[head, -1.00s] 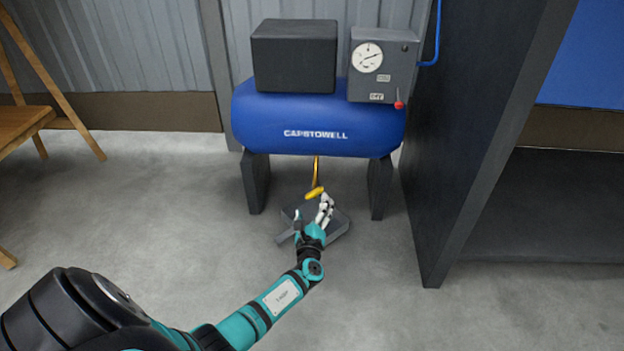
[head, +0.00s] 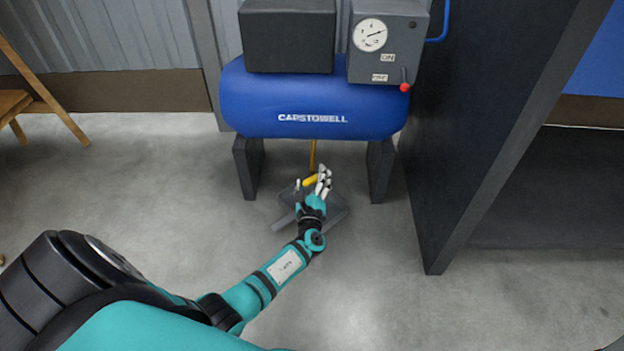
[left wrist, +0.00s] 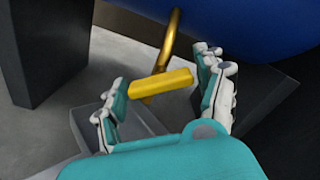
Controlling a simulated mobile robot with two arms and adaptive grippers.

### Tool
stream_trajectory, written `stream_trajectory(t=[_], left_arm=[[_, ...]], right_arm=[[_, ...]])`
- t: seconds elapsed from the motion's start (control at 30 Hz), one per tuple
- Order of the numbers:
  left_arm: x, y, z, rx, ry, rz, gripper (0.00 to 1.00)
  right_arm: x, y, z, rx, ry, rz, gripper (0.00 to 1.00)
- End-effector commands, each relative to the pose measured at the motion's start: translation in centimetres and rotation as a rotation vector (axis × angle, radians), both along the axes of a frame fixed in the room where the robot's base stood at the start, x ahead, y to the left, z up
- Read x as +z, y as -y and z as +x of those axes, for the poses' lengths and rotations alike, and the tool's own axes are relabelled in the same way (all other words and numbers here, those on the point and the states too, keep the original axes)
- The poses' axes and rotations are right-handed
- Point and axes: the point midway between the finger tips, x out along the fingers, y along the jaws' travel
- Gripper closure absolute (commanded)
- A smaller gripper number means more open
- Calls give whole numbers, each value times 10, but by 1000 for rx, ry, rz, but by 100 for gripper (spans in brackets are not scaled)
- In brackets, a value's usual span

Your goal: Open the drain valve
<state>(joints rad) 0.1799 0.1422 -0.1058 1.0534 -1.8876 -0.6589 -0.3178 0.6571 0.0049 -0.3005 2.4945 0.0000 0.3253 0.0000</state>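The drain valve has a yellow lever handle (head: 308,181) below a brass pipe (head: 313,154) under the blue compressor tank (head: 290,103). In the left wrist view the yellow handle (left wrist: 160,86) lies crosswise, slightly tilted, beneath the curved brass pipe (left wrist: 170,40). My left gripper (head: 310,178) is at the handle with its fingers apart. In the left wrist view the fingers of the left gripper (left wrist: 162,70) stand on either side of the handle, one near each end, with small gaps seeming to remain. My right gripper is out of view.
A grey drip tray (head: 338,209) lies on the floor under the valve. The tank's dark legs (head: 250,167) stand on both sides. A dark upright panel (head: 470,130) is at the right. A gauge (head: 370,35) and red-knobbed switch (head: 405,87) are above.

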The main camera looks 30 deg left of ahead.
Motion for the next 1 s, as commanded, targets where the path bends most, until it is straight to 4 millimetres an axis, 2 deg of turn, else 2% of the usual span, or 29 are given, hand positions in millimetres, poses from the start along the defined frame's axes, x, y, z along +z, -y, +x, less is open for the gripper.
stream_trajectory(t=[0.03, 0.3, 0.47, 0.7, 1.0], left_arm=[[0, 0, 0, 0, 0, 0, 38], [0, 0, 0, 0, 0, 0, 72], [-3, -1, 0, 0, 26, -37, 71], [-4, -1, 0, 0, 158, -250, 71], [0, -1, 0, 2, 183, -297, 72]], right_arm=[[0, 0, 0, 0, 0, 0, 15], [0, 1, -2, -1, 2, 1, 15], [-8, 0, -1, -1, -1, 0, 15], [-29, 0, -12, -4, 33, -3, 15], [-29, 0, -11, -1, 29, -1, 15]])
